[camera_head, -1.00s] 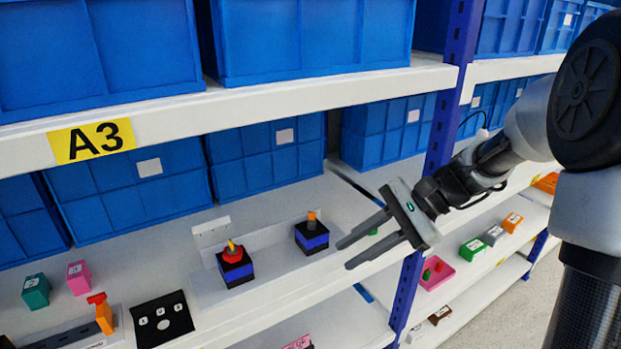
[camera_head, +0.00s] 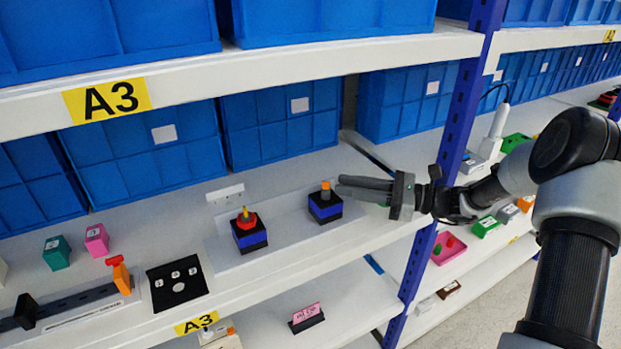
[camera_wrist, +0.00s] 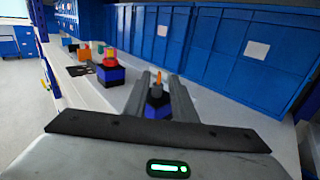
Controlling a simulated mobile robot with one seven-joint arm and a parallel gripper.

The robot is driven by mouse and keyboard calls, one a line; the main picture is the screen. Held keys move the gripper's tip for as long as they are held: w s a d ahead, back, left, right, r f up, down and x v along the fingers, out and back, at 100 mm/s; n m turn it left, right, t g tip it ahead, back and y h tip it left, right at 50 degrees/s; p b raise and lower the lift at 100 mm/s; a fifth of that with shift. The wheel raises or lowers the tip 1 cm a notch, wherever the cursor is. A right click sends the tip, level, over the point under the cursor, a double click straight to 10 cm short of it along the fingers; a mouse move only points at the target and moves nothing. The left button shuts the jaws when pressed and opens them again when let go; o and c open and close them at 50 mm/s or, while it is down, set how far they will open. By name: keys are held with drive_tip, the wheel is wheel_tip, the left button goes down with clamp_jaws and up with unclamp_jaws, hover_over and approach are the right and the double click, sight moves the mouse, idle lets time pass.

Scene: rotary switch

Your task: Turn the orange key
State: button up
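The orange key (camera_head: 325,186) stands on top of a black and blue switch box (camera_head: 324,207) on the middle shelf. In the wrist view the orange key (camera_wrist: 157,78) shows between my two fingers, with its blue box (camera_wrist: 156,110) below and beyond them. My gripper (camera_head: 340,185) comes in from the right, roughly level, with its fingertips close to the key. The fingers are apart, and nothing is visibly held. I cannot tell whether the tips touch the key.
A second switch box with a red and yellow knob (camera_head: 246,220) stands to the left on the same white base. A blue post (camera_head: 455,110) rises behind my arm. Blue bins (camera_head: 280,120) line the back. The upper shelf (camera_head: 270,70) overhangs.

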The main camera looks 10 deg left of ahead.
drive_tip(key=a, duration=0.3)
drive_tip(key=w+a, duration=0.1)
drive_tip(key=a, duration=0.5)
drive_tip(key=shift+w+a+p, duration=0.3)
drive_tip(key=shift+w+p, duration=0.05)
drive_tip(key=shift+w, duration=0.05)
drive_tip(key=shift+c, duration=0.4)
clamp_jaws()
